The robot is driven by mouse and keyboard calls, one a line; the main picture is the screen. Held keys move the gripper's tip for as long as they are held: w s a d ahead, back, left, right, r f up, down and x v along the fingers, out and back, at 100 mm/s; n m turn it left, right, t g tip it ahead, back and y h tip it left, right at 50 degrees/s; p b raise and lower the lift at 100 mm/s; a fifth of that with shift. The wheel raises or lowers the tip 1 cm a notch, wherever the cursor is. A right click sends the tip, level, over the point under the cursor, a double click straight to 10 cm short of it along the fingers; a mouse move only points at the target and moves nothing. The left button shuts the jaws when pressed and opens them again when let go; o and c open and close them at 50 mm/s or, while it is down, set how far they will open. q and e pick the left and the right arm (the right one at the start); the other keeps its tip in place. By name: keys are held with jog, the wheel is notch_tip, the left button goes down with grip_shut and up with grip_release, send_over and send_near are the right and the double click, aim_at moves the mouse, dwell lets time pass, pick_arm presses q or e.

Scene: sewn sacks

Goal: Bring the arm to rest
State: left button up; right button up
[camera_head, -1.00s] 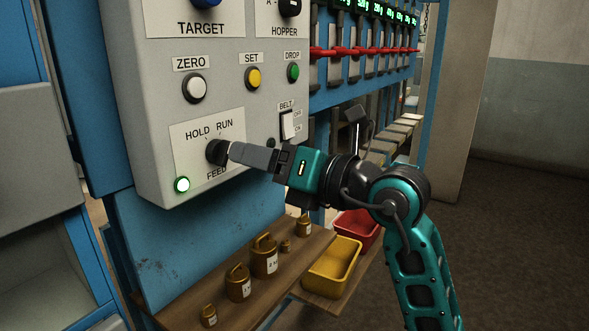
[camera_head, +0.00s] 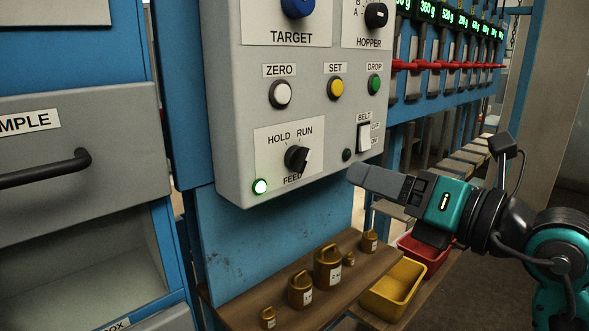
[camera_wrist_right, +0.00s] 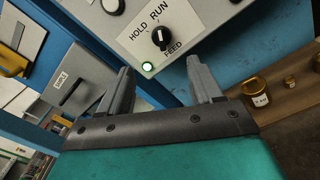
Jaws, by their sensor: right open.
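My right gripper (camera_head: 352,172) is in front of the lower right part of the grey control panel (camera_head: 235,120), apart from the black FEED knob (camera_head: 297,159). In the right wrist view its two fingers (camera_wrist_right: 160,88) stand apart with nothing between them. The FEED knob also shows there (camera_wrist_right: 161,37), beyond the fingers. The knob sits below the HOLD and RUN marks. A green lamp (camera_head: 260,187) glows at the panel's lower left. My left gripper is not in view.
Several brass weights (camera_head: 327,266) stand on a wooden shelf (camera_head: 240,315) below the panel. A yellow bin (camera_head: 396,290) and a red bin (camera_head: 428,250) are below my right gripper. A drawer cabinet (camera_head: 110,105) is at the left. The floor at the right looks clear.

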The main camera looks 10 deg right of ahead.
jog(key=s+a+f+m+g+y, duration=0.1)
jog(key=s+a+f+g+y, duration=0.15)
jog(key=a+y, duration=0.3)
jog(key=w+d+f+m+t+h+p, duration=0.1)
jog(key=d+f+m+t+h, duration=0.35)
jog(key=f+m, duration=0.65)
jog(key=w+d+f+m+t+h, duration=0.1)
jog(key=d+f+m+t+h, duration=0.2)
jog(key=f+m+h, duration=0.75)
jog(key=s+a+f+m+g, duration=0.1)
jog(key=s+f+m+g, duration=0.3)
jog(key=f, duration=0.6)
jog(key=s+a+f+m+g+y, duration=0.1)
jog(key=s+f+m+g, duration=0.4)
jog(key=s+f+m, duration=0.2)
notch_tip(320, 180, down, 3)
jog(key=shift+s+a+r+p, duration=0.1)
jog(key=shift+s+a+p, duration=0.1)
jog(key=shift+s+p, duration=0.2)
jog(key=shift+m+y, duration=0.25)
